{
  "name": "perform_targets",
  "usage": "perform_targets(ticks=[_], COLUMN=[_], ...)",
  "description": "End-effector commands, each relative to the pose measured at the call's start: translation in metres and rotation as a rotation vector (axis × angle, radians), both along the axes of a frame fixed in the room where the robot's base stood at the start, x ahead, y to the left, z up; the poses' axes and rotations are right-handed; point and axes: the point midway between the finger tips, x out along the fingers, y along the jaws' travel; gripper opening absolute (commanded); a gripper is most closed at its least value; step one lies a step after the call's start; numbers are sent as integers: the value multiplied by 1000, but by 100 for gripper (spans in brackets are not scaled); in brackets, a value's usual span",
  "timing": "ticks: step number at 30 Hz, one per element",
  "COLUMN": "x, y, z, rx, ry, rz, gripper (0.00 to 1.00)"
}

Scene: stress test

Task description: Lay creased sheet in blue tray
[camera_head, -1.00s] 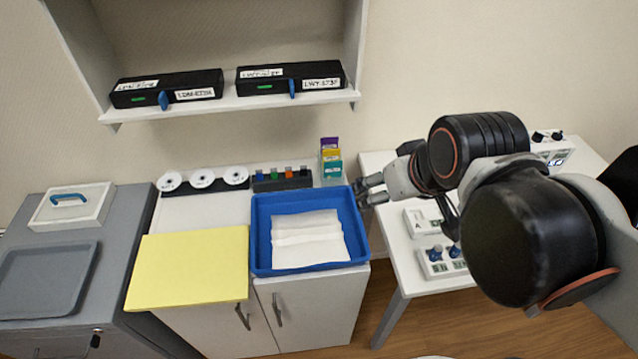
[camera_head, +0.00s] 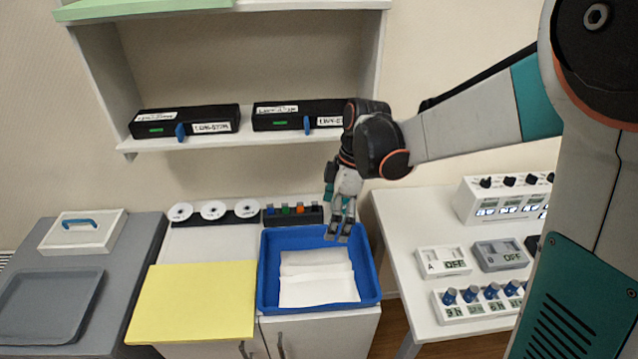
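The blue tray (camera_head: 371,301) stands on the white cabinet, right of a yellow sheet. The creased white sheet (camera_head: 318,280) lies inside the tray, flat on its floor, with a crease line across it. My gripper (camera_head: 337,238) points down at the tray's back right, over or near its back rim. It is apart from the sheet. The fingers are small in view and I see nothing held between them, but I cannot tell how far apart they are.
The yellow sheet (camera_head: 195,303) lies left of the tray. A black rack (camera_head: 293,214) with coloured knobs stands behind it. A shelf with two black boxes (camera_head: 185,122) hangs above. Control boxes (camera_head: 480,302) stand on the white table at right. A grey tray (camera_head: 48,304) lies at left.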

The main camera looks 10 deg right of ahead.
Motion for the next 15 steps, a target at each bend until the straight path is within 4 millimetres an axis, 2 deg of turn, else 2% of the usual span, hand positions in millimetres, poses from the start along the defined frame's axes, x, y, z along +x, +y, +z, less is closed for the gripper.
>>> perform_targets(ticks=[3,6,15], x=[8,10,10], y=[6,9,9], z=[-17,-23,-26], rx=[18,27,32], ry=[22,31,34], rz=[92,134,153], gripper=[100,100,100])
